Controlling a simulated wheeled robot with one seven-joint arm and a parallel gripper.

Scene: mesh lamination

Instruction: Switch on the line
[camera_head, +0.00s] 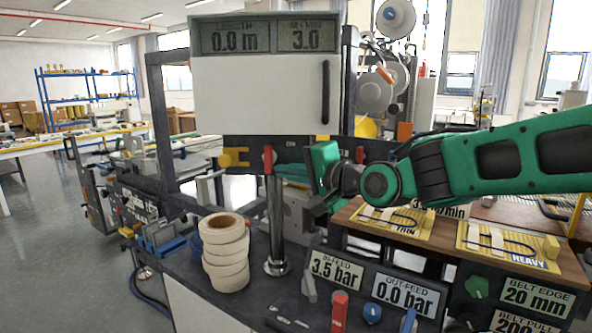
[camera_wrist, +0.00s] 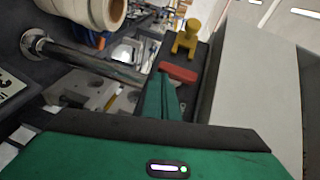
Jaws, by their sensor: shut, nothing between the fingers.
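The machine's dark control strip (camera_head: 335,150) runs under the white cover and carries an "ON" mark. A red handle (camera_head: 268,158) stands upright on it, with a yellow knob (camera_head: 235,157) to its left. In the wrist view the red handle (camera_wrist: 179,72) lies just beyond my fingertips, and the yellow knob (camera_wrist: 186,38) is farther off. My green gripper (camera_head: 292,170) is shut and empty, its fingers pointing left at the red handle. In the wrist view the closed fingers (camera_wrist: 163,88) end very near the handle; I cannot tell whether they touch it.
The display (camera_head: 265,36) reads 0.0 m and 3.0. A metal post (camera_head: 276,225) stands below the handle, beside a stack of cream rolls (camera_head: 225,255). The white cover (camera_head: 262,95) hangs above. Gauges read 3.5 bar (camera_head: 335,274) and 0.0 bar (camera_head: 404,293).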

